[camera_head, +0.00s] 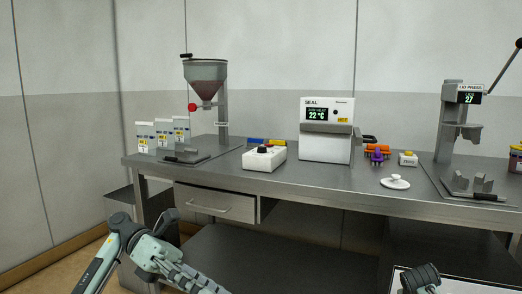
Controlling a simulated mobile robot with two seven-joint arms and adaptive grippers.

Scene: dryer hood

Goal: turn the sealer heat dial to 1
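The sealer (326,145) is a white box marked SEAL near the back of the steel bench, right of centre. Its small dark display (317,114) reads 22 °C in green. I cannot make out a heat dial or its setting on the sealer at this size. My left arm comes in at the lower left, below and in front of the bench, and runs out of the bottom edge. Only a small part of my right arm shows at the bottom right. I see neither gripper's fingertips, and neither arm touches anything on the bench.
A white box with a dark knob (264,158) stands left of the sealer. A hopper stand (206,78) and white bags (163,134) are further left. A purple item (377,155), a yellow-topped button box (408,159), a white disc (395,182) and a lid press (452,130) are to the right.

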